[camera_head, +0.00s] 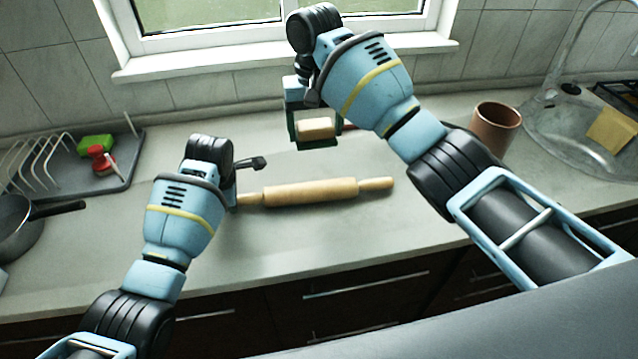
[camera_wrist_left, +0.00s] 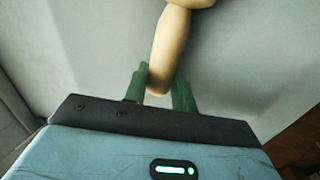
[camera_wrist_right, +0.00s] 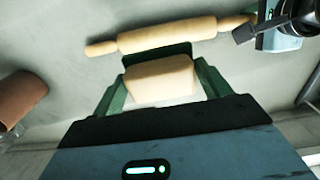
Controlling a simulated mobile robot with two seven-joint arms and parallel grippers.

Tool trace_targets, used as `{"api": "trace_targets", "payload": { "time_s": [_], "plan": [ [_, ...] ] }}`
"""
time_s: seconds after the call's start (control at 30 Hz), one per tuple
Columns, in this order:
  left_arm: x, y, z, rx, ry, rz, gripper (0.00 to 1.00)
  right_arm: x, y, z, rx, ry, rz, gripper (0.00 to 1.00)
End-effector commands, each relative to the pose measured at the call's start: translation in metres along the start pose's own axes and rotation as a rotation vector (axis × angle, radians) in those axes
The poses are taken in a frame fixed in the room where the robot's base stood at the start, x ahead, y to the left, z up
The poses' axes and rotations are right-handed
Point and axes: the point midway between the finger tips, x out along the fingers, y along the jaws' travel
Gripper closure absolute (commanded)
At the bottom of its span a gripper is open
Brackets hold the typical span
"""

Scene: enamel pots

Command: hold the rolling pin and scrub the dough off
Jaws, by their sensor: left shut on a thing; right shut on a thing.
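The wooden rolling pin (camera_head: 310,192) lies level along the counter, its handles pointing left and right. My left gripper (camera_head: 236,196) is shut on its left handle; the left wrist view shows the handle (camera_wrist_left: 168,55) between the green fingers. My right gripper (camera_head: 316,130) is shut on a pale block (camera_head: 315,126), which looks like the scrubber. It is behind the pin, apart from it. In the right wrist view the block (camera_wrist_right: 160,80) sits between the fingers and the pin (camera_wrist_right: 165,35) lies beyond. I cannot make out dough on the pin.
A grey drying tray (camera_head: 125,178) at left holds a green sponge (camera_head: 95,144) and a red item (camera_head: 103,160). A dark pan (camera_head: 15,225) is at far left. A brown pot (camera_head: 495,128) stands near the sink (camera_head: 565,130) at right. The counter in front of the pin is clear.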

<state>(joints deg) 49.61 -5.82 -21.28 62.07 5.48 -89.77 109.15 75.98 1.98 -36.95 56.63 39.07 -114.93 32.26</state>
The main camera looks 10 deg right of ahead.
Motion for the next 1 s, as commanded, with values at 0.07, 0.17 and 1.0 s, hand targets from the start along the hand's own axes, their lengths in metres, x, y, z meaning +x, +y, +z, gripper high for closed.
{"api": "trace_targets", "payload": {
  "time_s": [0.07, 0.17, 1.0],
  "plan": [
    [-0.001, 0.0, 0.0, 0.0, 0.0, 0.001, 0.94, 0.0, 0.012, 0.0, 0.001, 0.001, 0.003, 0.42],
    [-0.001, 0.0, 0.0, 0.0, 0.0, 0.001, 0.94, 0.0, 0.025, 0.0, 0.001, 0.001, 0.002, 0.42],
    [-0.001, 0.0, 0.0, 0.0, 0.0, 0.001, 0.94, 0.0, 0.062, 0.0, -0.001, 0.0, 0.0, 0.42]
  ]
}}
